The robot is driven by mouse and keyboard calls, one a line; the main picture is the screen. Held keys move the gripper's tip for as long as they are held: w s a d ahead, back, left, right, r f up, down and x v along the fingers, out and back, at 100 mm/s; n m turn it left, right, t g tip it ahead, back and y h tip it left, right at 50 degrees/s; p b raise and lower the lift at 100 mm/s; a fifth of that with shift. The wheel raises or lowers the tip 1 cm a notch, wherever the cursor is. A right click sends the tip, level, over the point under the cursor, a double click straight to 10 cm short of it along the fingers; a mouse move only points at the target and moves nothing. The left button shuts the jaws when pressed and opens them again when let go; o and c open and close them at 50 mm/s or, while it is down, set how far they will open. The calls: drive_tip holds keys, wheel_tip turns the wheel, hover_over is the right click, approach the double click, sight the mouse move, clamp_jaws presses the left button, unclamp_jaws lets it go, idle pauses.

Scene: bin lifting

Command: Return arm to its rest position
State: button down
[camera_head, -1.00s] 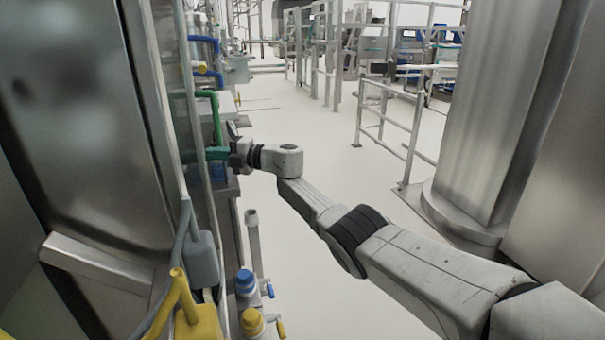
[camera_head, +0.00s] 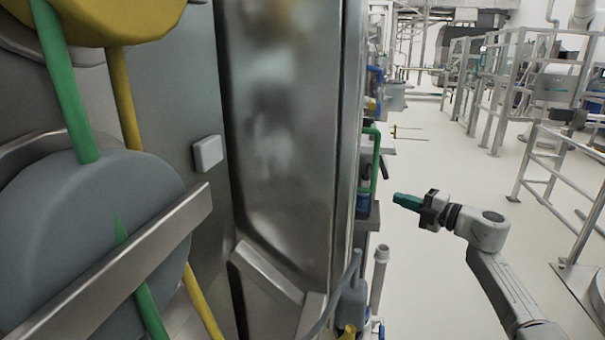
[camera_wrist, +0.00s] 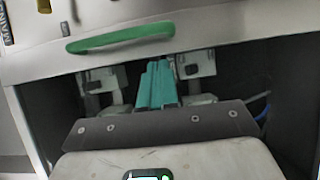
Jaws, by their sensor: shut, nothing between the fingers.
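My gripper (camera_head: 407,202) is in the right half of the head view, over the pale floor. Its green fingers are together with nothing between them, and they point left toward the row of metal cabinets. A narrow strip of floor shows between the fingertips and the equipment there. My arm runs from the gripper down to the lower right edge. In the wrist view, the green fingers (camera_wrist: 156,85) are shut at the centre. A green handle (camera_wrist: 120,38) on a pale panel shows beyond them.
A tall metal cabinet (camera_head: 285,130) and large grey and yellow discs with green and yellow rods fill the left. A green pipe (camera_head: 376,160) and a grey upright post (camera_head: 379,275) stand left of my gripper. Railings (camera_head: 560,180) stand at right. Pale floor between is clear.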

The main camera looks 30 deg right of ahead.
drive_tip(key=w+a+m+t+h, duration=0.35)
drive_tip(key=a+m+h, duration=0.25)
drive_tip(key=m, duration=0.2)
drive_tip(key=s+a+f+m+g+h, duration=0.4)
drive_tip(key=s+f+m+h, duration=0.25)
drive_tip(key=f+m, duration=0.35)
drive_tip(key=s+a+f+m+g+y, duration=0.1)
drive_tip(key=s+a+f+m+g, duration=0.1)
drive_tip(key=s+a+f+g, duration=0.45)
drive_tip(key=s+a+f+m+g+y, duration=0.15)
drive_tip(key=s+a+f, duration=0.35)
drive_tip(key=s, duration=0.5)
drive_tip(key=s+a+f+m+g+y, duration=0.2)
drive_tip(key=s+a+f+g, duration=0.15)
drive_tip(key=s+f, duration=0.5)
drive_tip(key=s+a+r+n+g+y, duration=0.1)
drive_tip(key=s+a+g, duration=0.15)
drive_tip(key=s, duration=0.45)
drive_tip(key=s+a+g+y, duration=0.1)
drive_tip(key=s+a+g, duration=0.15)
drive_tip(key=s, duration=0.45)
wheel_tip(320, 180, up, 22)
drive_tip(key=t+p, duration=0.1)
drive_tip(key=p, duration=2.1)
drive_tip(key=shift+w+a, duration=0.2)
drive_tip(key=shift+a, duration=0.1)
drive_tip(key=c, duration=1.8)
unclamp_jaws()
drive_tip(key=shift+c, duration=0.2)
